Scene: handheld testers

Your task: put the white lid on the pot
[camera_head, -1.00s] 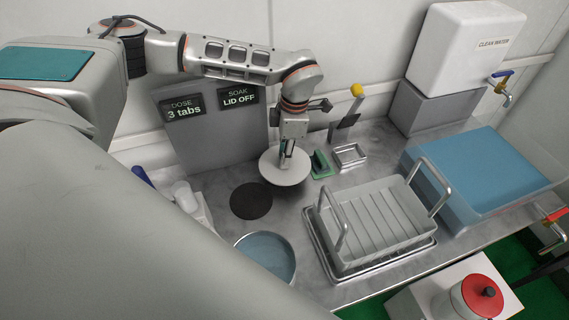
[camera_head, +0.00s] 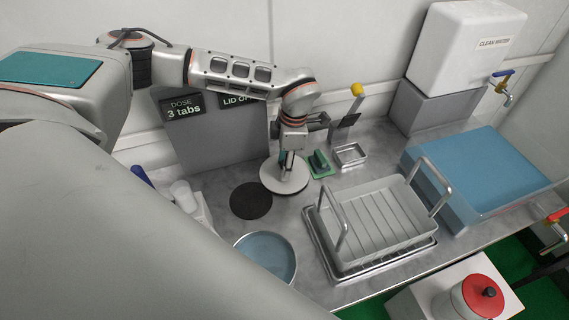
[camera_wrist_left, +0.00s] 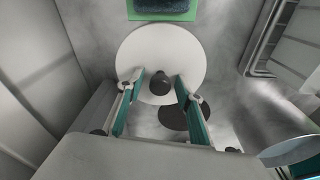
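The white lid (camera_head: 284,186), a round disc with a dark knob (camera_wrist_left: 160,82), is at the back of the steel counter and appears to lie flat on it. My left gripper (camera_head: 287,168) is right above it, pointing down. In the wrist view the left gripper (camera_wrist_left: 161,88) has one finger on each side of the knob, with a visible gap to it. The pot (camera_head: 267,257), a round, shallow metal vessel with a blue inside, stands uncovered nearer the front; its edge shows in the wrist view (camera_wrist_left: 290,151). My right gripper is out of view.
A dark round mat (camera_head: 251,201) lies left of the lid. A green pad (camera_head: 319,165) with a dark block is close on its right. The grey rack (camera_head: 375,222) stands right of the pot. A grey sign panel (camera_head: 200,140) stands behind. A red-lidded container (camera_head: 483,293) is at lower right.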

